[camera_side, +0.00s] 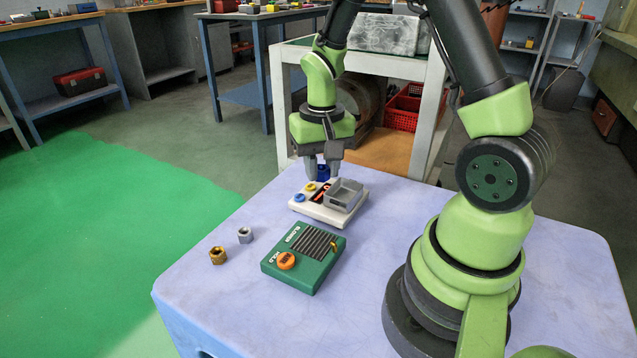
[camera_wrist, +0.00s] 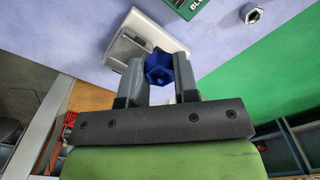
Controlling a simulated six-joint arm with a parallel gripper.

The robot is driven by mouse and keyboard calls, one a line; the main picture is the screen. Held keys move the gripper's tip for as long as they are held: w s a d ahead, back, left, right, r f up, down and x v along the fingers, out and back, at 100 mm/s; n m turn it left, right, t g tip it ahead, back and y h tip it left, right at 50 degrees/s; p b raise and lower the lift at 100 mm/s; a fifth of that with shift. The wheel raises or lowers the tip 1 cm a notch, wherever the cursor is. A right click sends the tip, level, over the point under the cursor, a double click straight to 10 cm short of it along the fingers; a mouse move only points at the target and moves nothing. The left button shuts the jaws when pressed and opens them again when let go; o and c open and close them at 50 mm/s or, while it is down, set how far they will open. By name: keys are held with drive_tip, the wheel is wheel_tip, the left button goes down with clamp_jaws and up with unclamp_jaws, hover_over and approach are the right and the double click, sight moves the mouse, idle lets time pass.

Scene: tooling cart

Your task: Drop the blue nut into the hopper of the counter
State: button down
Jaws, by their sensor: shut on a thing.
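My gripper (camera_side: 322,174) is shut on the blue nut (camera_side: 323,171). In the wrist view the nut (camera_wrist: 158,66) sits between the two grey fingers of my gripper (camera_wrist: 157,75). The counter (camera_side: 312,210) is a white box with a grey open-topped hopper (camera_side: 346,194) on its right side, plus a yellow button, a blue button and a dark display. The nut is held near the counter's far edge, left of and behind the hopper in the side view. In the wrist view the hopper (camera_wrist: 124,48) lies to the left of the nut, partly behind a finger.
A green device (camera_side: 302,262) with an orange knob and a slotted top stands in front of the counter. A silver nut (camera_side: 245,235) and a brass nut (camera_side: 218,255) lie to the left on the lavender cart top (camera_side: 205,295). A white-framed cart (camera_side: 437,100) stands behind.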

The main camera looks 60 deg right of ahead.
drive_tip(key=d+f+m, duration=0.1)
drive_tip(key=d+m, duration=0.2)
drive_tip(key=d, duration=0.7)
hover_over(347, 195)
drive_tip(key=shift+m, duration=0.3)
drive_tip(key=shift+f, duration=2.55)
drive_tip(key=c, duration=0.8)
unclamp_jaws()
drive_tip(key=shift+r, duration=0.1)
wheel_tip(347, 195, up, 10)
drive_tip(key=shift+f, duration=0.1)
